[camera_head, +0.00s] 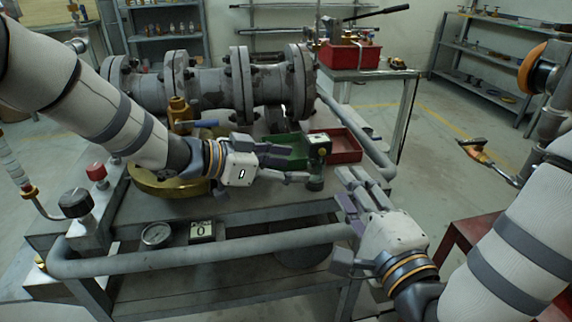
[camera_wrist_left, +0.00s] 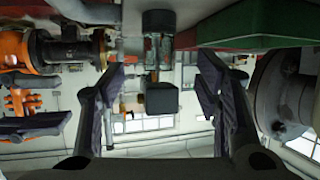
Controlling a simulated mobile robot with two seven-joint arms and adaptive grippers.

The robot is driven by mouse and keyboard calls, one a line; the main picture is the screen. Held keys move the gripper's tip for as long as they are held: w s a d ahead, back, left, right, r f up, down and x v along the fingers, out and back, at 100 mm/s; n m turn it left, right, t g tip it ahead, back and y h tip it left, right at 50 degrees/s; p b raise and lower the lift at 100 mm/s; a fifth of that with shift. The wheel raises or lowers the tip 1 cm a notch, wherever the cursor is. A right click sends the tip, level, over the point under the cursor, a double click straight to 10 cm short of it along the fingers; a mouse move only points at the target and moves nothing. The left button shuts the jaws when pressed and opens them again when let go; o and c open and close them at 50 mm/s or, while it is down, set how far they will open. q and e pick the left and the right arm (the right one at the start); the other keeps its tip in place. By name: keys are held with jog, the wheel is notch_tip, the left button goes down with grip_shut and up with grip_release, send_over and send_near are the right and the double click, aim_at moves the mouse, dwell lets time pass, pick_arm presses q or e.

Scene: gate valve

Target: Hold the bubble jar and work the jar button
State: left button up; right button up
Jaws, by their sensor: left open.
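The bubble jar (camera_head: 317,164) stands upright near the right end of the bench top, with a dark block at its upper end and a dark base. My left gripper (camera_head: 294,165) is open, its fingers pointing at the jar from the left. In the left wrist view, the jar (camera_wrist_left: 158,52) shows between and beyond the two spread fingers (camera_wrist_left: 158,95), with clear space on both sides. I cannot make out the jar button. My right gripper (camera_head: 346,228) is open and empty, in front of the bench's right end, apart from the jar.
A green tray (camera_head: 285,143) and a red tray (camera_head: 345,148) lie just behind the jar. A large flanged pipe valve (camera_head: 215,85) fills the back of the bench. A grey rail (camera_head: 200,250) runs along the front edge. A gauge (camera_head: 157,235) and a counter (camera_head: 201,231) sit front left.

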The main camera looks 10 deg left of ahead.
aim_at(308, 168)
pick_arm(q)
jog(key=x, duration=0.7)
jog(key=shift+d+f, duration=0.1)
jog(key=shift+f, duration=0.05)
grip_shut()
pick_arm(e)
grip_shut()
dwell(0.9)
